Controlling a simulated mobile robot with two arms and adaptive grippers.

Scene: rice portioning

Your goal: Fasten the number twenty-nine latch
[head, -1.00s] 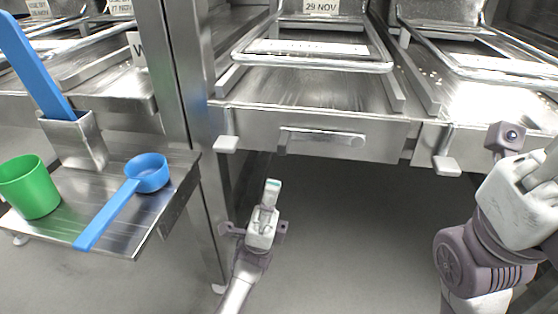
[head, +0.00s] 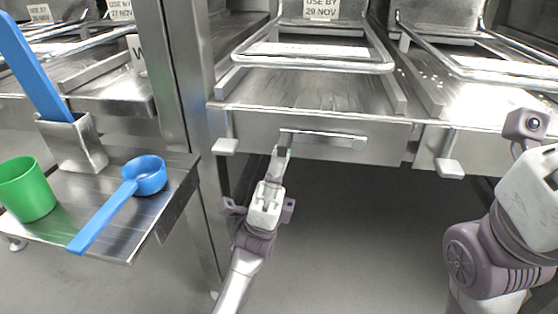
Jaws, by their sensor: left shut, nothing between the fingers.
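The drawer labelled "USE BY 29 NOV" (head: 321,9) has a grey metal front panel (head: 385,140). A slim horizontal metal bar (head: 330,139) is mounted on that panel; I cannot tell if it is the latch or a handle. A pale flat tab (head: 225,146) hangs on an upright strip at the panel's left end, and a similar tab (head: 449,168) hangs near its right end. My left gripper (head: 281,152) is shut and empty, its tips at the bar's left end, partly covering it. I cannot tell if they touch. My right gripper is out of view; only its arm shows at right.
A metal shelf (head: 170,205) at left holds a green cup (head: 26,190), a blue scoop (head: 145,176) and a metal holder (head: 72,142) with a blue handle. A metal post (head: 190,120) stands between shelf and drawer. The space below the drawer is open floor.

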